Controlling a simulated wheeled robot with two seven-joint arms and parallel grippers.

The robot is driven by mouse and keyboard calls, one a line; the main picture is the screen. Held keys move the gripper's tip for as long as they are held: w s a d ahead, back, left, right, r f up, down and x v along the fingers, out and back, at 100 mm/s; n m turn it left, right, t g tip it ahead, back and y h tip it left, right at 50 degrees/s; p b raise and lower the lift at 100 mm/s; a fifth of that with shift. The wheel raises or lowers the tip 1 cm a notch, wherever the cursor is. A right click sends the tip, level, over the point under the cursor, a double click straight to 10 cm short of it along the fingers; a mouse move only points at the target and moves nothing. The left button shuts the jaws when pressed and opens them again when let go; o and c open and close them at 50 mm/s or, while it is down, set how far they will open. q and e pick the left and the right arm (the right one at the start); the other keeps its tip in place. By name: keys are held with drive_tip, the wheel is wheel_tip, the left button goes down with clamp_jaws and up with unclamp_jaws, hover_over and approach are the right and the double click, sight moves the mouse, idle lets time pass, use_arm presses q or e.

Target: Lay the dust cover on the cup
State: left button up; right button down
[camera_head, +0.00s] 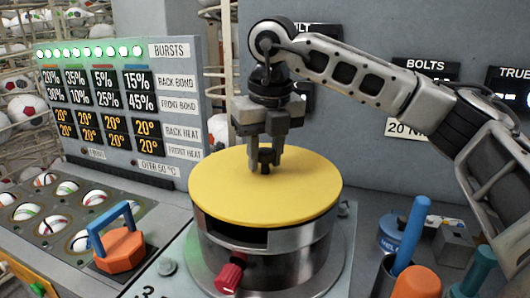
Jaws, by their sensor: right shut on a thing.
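The dust cover (222,188) is a flat yellow disc with a small dark knob at its middle. It lies level over the round metal cup (300,240) and hides the cup's opening. I cannot tell whether its rim touches the cup all round. A dark slot shows in the cup's front wall below the cover. My right gripper (265,160) points straight down over the cover's middle and is shut on its knob. My left gripper is not in view.
A red knob (230,275) sticks out at the cup's front. An orange weight with a blue handle (120,248) stands left, beside a tray of balls (60,210). Blue-handled tools (410,235) stand at the right. A display panel (120,100) stands behind.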

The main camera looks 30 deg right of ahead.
drive_tip(key=shift+f, duration=0.35)
drive_tip(key=c, duration=1)
unclamp_jaws()
drive_tip(key=shift+r, duration=0.1)
wheel_tip(320, 180, up, 16)
drive_tip(key=s+p, duration=0.1)
drive_tip(key=s, duration=0.1)
drive_tip(key=shift+s+f, duration=0.2)
drive_tip(key=shift+s, duration=0.05)
drive_tip(key=shift+a, duration=0.1)
